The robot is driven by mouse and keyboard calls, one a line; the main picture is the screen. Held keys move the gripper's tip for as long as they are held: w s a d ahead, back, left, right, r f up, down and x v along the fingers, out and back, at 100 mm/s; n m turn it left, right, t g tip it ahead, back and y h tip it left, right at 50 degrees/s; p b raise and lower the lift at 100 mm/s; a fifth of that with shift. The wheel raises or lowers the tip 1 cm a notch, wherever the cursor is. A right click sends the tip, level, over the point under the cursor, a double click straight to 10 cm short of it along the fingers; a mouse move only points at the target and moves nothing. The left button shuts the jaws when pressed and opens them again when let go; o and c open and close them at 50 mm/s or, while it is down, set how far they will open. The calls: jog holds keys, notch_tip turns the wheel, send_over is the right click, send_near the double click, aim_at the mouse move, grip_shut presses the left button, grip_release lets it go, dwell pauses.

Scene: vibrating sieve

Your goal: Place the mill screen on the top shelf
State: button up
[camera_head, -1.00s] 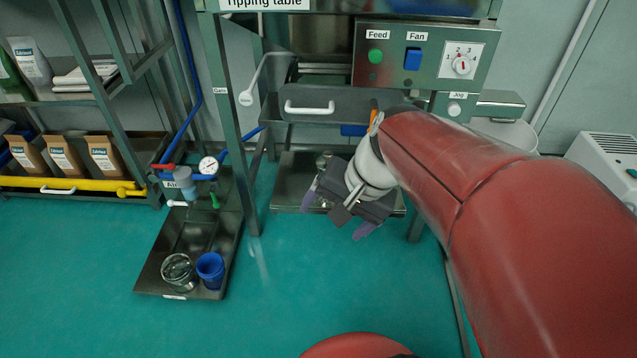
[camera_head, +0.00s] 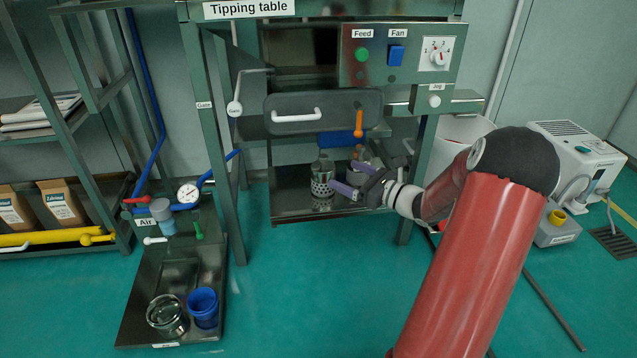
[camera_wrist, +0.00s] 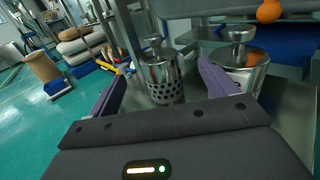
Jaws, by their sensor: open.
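The mill screen (camera_head: 322,182) is a perforated metal cylinder with a knob on top. It stands upright on the low metal shelf (camera_head: 290,208) under the tipping table. My gripper (camera_head: 344,178) is open and empty, reaching in from the right with its purple fingers close to the screen. In the wrist view the screen (camera_wrist: 163,82) shows ahead, between the two spread fingers (camera_wrist: 160,82); I cannot tell if either touches it. A rack at the left has a shelf (camera_head: 20,106) with white packets, above one with brown bags; its top is out of view.
An orange-handled lever (camera_head: 358,124) and a drawer-like panel (camera_head: 350,112) hang above. A floor tray (camera_head: 135,325) holds a glass jar and blue cup (camera_head: 203,308).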

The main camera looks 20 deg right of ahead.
aim_at(325, 165)
jog(key=b+x, duration=0.1)
jog(key=x, duration=0.9)
jog(key=shift+a+r, duration=0.1)
jog(key=shift+a, duration=0.05)
jog(key=c, duration=1.4)
jog(key=shift+r, duration=0.1)
